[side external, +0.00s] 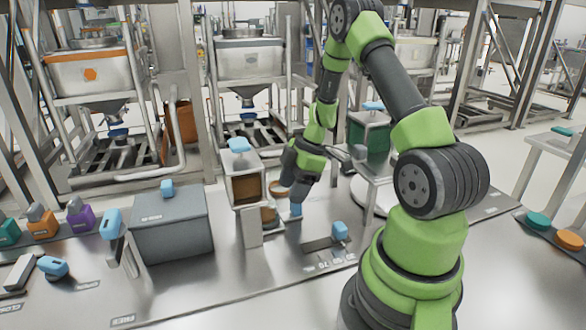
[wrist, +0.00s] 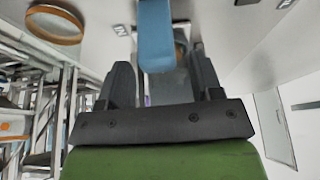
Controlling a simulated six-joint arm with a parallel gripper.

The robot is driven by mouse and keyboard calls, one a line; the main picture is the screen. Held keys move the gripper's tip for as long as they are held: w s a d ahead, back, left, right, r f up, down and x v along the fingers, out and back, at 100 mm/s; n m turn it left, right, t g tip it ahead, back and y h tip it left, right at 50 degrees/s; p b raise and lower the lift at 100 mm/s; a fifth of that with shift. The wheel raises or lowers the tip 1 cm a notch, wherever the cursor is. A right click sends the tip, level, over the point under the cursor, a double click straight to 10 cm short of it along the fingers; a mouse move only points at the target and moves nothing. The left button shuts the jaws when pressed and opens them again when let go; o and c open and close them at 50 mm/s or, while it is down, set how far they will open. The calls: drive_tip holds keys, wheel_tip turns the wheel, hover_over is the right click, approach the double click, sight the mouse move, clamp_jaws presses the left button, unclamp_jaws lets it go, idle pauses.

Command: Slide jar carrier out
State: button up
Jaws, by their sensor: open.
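A metal box-like holder (side external: 242,163) with an open front stands on the bench in the side external view. It has a blue handle (side external: 239,145) on top and brown contents inside; I take it for the jar carrier, but cannot be sure. My gripper (side external: 297,188) points down just to its right, over a small blue handle (side external: 296,209). In the wrist view, my gripper (wrist: 160,68) is open, its two dark fingers apart. A blue handle (wrist: 156,35) shows between and beyond the fingertips. Whether the fingers touch it is unclear.
A grey box (side external: 172,228) with a blue handle stands on the left. A blue-handled piece (side external: 340,231) sits on the bench at front right. A green container (side external: 370,134) stands on a raised stand behind. A round brown-rimmed thing (wrist: 55,24) is upper left in the wrist view.

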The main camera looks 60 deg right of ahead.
wheel_tip(320, 180, up, 7)
drive_tip(key=shift+r, duration=0.2)
drive_tip(key=shift+c, duration=0.2)
